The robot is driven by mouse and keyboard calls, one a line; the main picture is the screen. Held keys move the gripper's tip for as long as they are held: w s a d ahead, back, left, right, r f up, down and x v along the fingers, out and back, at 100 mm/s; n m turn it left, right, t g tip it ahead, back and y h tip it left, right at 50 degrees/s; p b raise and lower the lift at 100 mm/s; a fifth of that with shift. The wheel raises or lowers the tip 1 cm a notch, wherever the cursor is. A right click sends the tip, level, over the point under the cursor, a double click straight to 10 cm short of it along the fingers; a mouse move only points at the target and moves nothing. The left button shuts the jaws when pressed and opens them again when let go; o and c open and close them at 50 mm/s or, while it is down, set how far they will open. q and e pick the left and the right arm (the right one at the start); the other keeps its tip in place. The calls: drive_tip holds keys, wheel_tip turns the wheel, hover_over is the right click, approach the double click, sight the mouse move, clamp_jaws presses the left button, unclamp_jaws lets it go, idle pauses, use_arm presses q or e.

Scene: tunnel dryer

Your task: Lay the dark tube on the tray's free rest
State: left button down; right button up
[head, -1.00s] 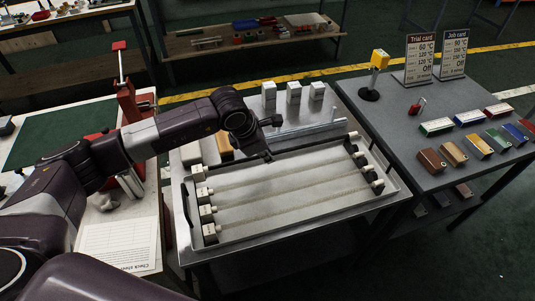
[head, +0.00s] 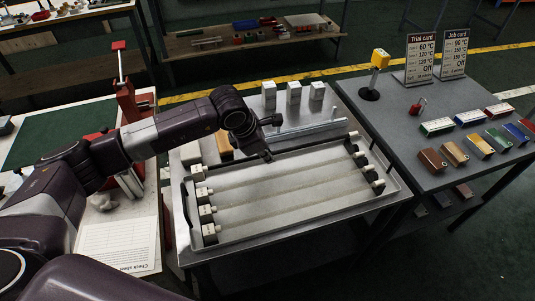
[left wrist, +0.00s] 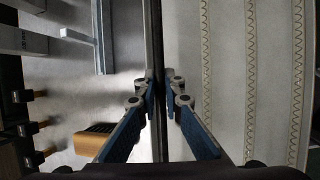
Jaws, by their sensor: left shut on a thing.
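The pale tray (head: 300,228) lies on the metal bench, with dark end holders on its left and right sides. Several white caps sit at the holders. Pale tubes with coils lie across the tray; three coils (left wrist: 250,85) show in the left wrist view. My left gripper (head: 267,156) is over the tray's far side, pointing down. In the left wrist view my left gripper (left wrist: 162,88) is shut on a thin dark bar, which looks like the dark tube (left wrist: 154,40). It runs parallel to the coils. I cannot tell whether it touches the far rest. My right gripper is out of view.
A metal bar (head: 305,128) and white blocks (head: 293,92) stand behind the tray. An orange-brown block (head: 225,147) is close to my left wrist. The right table holds two cards (head: 420,58), a yellow-topped post (head: 379,60) and several coloured blocks. A red press (head: 128,98) stands left.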

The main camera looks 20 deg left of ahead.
sight(267, 169)
use_arm(q)
drive_tip(key=shift+b, duration=0.55)
idle(0.7)
drive_tip(key=shift+f+b, duration=0.9)
drive_tip(key=shift+b, duration=0.05)
drive_tip(key=shift+f+b, duration=0.4)
drive_tip(key=shift+b, duration=0.05)
drive_tip(key=shift+f, duration=0.25)
drive_tip(key=shift+f+b, duration=0.1)
drive_tip(key=shift+b, duration=0.2)
drive_tip(key=c, duration=2)
unclamp_jaws()
drive_tip(key=shift+v, duration=4.1)
